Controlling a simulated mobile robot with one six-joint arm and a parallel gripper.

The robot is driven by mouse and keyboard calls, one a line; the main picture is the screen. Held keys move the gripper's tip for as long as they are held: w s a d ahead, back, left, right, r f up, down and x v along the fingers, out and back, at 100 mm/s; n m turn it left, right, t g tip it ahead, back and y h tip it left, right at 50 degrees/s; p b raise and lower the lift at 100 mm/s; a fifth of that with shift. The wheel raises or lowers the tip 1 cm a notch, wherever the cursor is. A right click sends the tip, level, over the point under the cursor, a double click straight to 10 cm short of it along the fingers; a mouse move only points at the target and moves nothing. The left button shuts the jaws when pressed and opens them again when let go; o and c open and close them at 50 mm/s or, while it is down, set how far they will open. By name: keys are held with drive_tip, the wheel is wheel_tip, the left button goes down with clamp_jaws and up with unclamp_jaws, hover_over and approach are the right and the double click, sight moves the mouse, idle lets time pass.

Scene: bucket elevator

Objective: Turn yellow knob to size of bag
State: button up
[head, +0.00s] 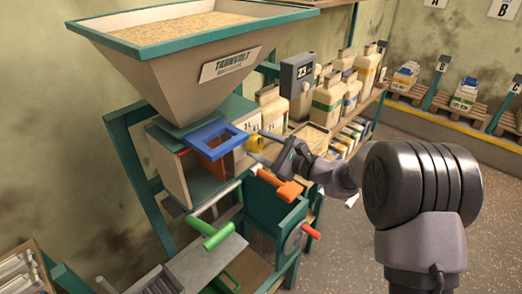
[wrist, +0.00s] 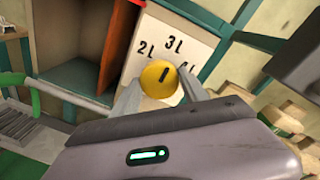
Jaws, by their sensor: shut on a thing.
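The yellow knob (wrist: 158,77) sits on a white dial plate (wrist: 187,41) marked 2L, 3L and a partly hidden label that looks like 4L. A dark pointer line on the knob tilts up and to the right, between the 3L and the right-hand label. My gripper (wrist: 160,92) is shut on the knob, one finger on each side of it in the wrist view. In the head view the knob (head: 254,143) shows just left of my gripper's fingertips. The bag that sets the size cannot be made out for certain.
A hopper (head: 190,70) of grain stands above. A blue frame (head: 213,139), an orange handle (head: 279,185), a green handle (head: 211,233) and a red crank (head: 300,235) are close by. A grey box reading 23 (head: 297,75) and several bags stand behind on a shelf.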

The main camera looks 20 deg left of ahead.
idle(0.3)
drive_tip(key=o, duration=1.4)
drive_tip(key=shift+c, duration=0.2)
drive_tip(key=shift+d, duration=0.1)
drive_tip(key=p+v, duration=0.3)
drive_tip(key=v, duration=1.4)
drive_tip(key=shift+s+p, duration=0.2)
drive_tip(key=shift+p, duration=0.15)
